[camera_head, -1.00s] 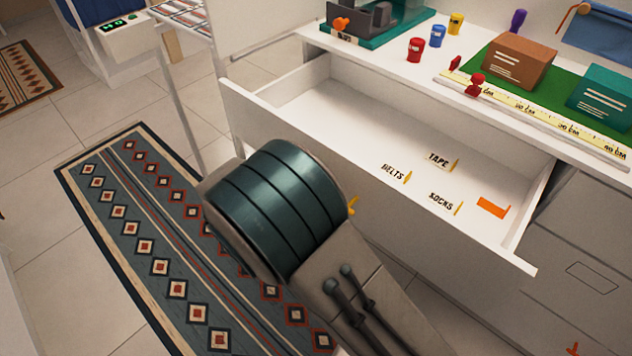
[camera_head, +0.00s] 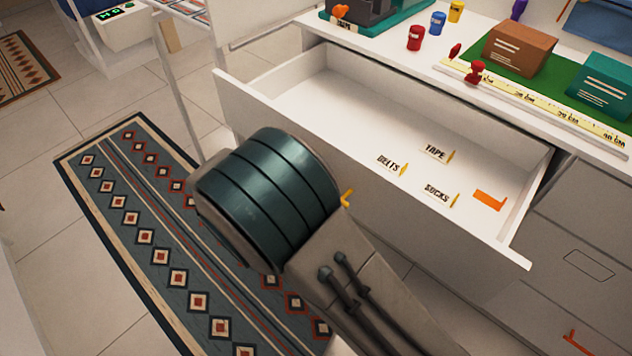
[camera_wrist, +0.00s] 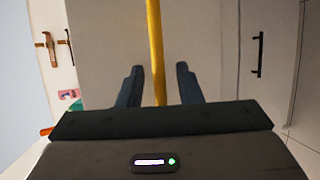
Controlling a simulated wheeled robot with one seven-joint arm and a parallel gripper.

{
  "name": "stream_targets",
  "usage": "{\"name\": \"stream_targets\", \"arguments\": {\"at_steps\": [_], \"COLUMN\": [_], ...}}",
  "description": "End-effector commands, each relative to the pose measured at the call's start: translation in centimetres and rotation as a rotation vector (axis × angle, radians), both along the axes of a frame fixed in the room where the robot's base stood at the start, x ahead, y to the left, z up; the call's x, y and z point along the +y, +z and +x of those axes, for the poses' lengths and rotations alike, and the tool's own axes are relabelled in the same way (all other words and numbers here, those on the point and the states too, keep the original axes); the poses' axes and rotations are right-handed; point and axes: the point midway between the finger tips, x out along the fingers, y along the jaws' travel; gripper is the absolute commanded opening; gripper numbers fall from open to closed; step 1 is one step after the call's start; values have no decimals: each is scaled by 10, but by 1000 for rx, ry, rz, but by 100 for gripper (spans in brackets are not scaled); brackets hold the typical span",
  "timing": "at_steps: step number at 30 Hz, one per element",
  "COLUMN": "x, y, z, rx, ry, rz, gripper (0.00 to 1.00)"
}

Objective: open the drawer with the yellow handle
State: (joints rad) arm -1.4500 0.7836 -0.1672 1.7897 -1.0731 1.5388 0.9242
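The white drawer (camera_head: 440,240) stands pulled far out below the counter in the head view. A small part of its yellow handle (camera_head: 347,198) shows beside my arm. In the wrist view the yellow handle (camera_wrist: 154,50) is a long bar running between the fingers of my gripper (camera_wrist: 159,70). The fingers are apart, with a gap on each side of the bar. The pale drawer front (camera_wrist: 105,50) lies behind it. In the head view my arm hides my gripper and most of the handle.
The drawer holds small labels such as TAPE (camera_head: 436,153) and an orange marker (camera_head: 489,200). Cans, boxes and a ruler (camera_head: 545,103) are on the counter. A patterned rug (camera_head: 130,215) lies on the floor at left. A white frame (camera_head: 180,90) stands beside the drawer.

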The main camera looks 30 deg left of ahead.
Motion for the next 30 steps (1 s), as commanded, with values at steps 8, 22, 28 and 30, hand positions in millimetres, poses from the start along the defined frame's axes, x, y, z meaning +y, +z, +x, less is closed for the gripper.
{"name": "stream_targets", "arguments": {"at_steps": [8, 22, 28, 30], "x": [20, 75, 81, 81], "y": [7, 23, 25, 25], "z": [-26, -100, -109, -109], "rx": [-1, 1, 0, 0], "ry": [3, 2, 0, 0], "rz": [1, 1, 0, 0], "gripper": [32, 32, 32, 32]}}
